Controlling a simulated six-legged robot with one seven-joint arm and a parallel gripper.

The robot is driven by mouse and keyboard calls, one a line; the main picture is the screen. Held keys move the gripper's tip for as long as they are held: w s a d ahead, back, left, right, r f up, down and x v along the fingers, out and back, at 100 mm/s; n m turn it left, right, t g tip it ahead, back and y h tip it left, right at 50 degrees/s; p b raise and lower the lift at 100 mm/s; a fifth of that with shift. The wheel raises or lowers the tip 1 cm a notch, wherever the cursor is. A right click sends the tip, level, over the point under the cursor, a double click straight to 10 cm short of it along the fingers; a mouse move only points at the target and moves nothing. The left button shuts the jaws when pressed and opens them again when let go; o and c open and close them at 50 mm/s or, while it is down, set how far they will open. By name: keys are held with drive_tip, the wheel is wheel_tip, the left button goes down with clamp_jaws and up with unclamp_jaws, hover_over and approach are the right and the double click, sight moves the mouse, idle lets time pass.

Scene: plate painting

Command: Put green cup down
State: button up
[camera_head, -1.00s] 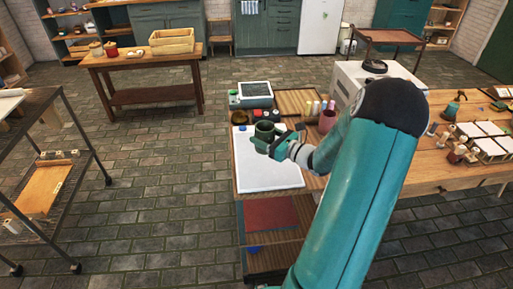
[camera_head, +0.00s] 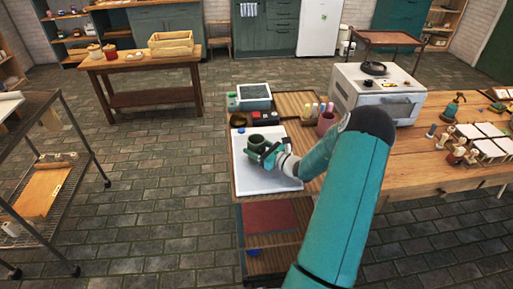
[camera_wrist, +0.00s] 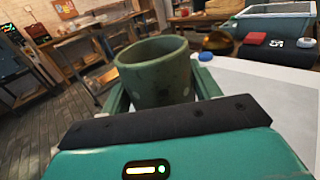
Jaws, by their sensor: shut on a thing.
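The green cup (camera_head: 257,143) is upright in my gripper (camera_head: 264,156), over the white board (camera_head: 258,182) at the left end of the workbench. In the wrist view the cup (camera_wrist: 155,72) fills the space between the two fingers, and my gripper (camera_wrist: 160,98) is shut on it. The cup's lower part is hidden by the gripper body. I cannot tell whether its base touches the board.
The board's front part is clear.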

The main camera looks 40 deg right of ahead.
drive_tip(key=shift+f, duration=0.1)
drive_tip(key=o, duration=1.2)
